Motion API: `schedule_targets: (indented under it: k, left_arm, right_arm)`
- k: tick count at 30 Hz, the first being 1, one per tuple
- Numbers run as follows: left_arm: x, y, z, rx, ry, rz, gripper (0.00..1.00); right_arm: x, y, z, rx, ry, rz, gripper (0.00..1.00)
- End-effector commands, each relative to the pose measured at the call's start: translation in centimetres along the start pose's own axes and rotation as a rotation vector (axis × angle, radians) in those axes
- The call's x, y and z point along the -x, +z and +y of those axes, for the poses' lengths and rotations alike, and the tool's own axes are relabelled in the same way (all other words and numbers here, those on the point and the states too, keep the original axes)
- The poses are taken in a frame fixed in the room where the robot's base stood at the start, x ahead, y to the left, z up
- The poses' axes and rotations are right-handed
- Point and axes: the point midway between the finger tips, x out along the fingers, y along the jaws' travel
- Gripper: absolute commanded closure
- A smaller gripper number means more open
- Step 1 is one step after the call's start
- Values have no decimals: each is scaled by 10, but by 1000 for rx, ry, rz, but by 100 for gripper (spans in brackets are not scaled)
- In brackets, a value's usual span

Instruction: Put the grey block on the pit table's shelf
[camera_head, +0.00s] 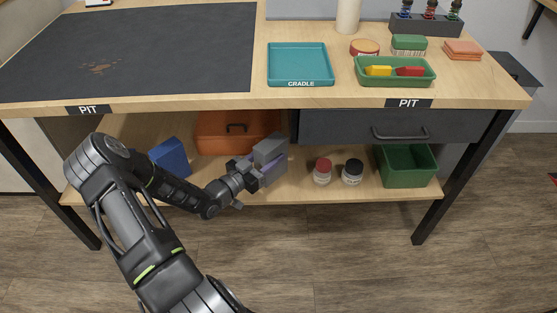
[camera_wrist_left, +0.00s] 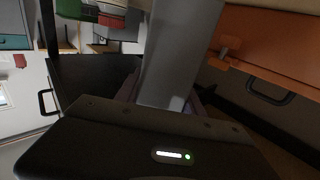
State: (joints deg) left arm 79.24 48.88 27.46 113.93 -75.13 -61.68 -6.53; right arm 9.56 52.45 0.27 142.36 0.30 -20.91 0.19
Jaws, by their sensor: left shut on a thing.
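The pit table's lower shelf (camera_head: 318,191) is a pale wooden board under the worktop. My left gripper (camera_head: 255,171) reaches in over this shelf, in front of the orange case. It is shut on the grey block (camera_head: 268,151). In the left wrist view the grey block (camera_wrist_left: 180,55) stands out lengthwise from the jaws, with purplish surfaces beside its near end. The jaws partly hide the block, and I cannot tell whether it touches the shelf. My right gripper is not in view.
An orange case (camera_head: 215,133) and a blue box (camera_head: 170,157) stand left on the shelf. A red-topped jar (camera_head: 322,171), a black-topped jar (camera_head: 352,172) and a green bin (camera_head: 407,168) stand right. A drawer (camera_head: 345,126) hangs above the jars.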

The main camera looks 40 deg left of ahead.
Motion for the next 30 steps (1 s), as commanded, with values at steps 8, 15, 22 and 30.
schedule_targets:
  k: [8,15,22,30]
  left_arm:
    - [-40,0,0,-1,0,2,100]
    - [-41,-1,0,-1,-1,2,100]
    - [-40,18,-1,1,-2,2,100]
    - [-41,34,-1,-2,-1,3,100]
  right_arm:
    - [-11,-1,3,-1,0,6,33]
    - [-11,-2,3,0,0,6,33]
    - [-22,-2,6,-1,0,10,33]
    - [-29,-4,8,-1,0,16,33]
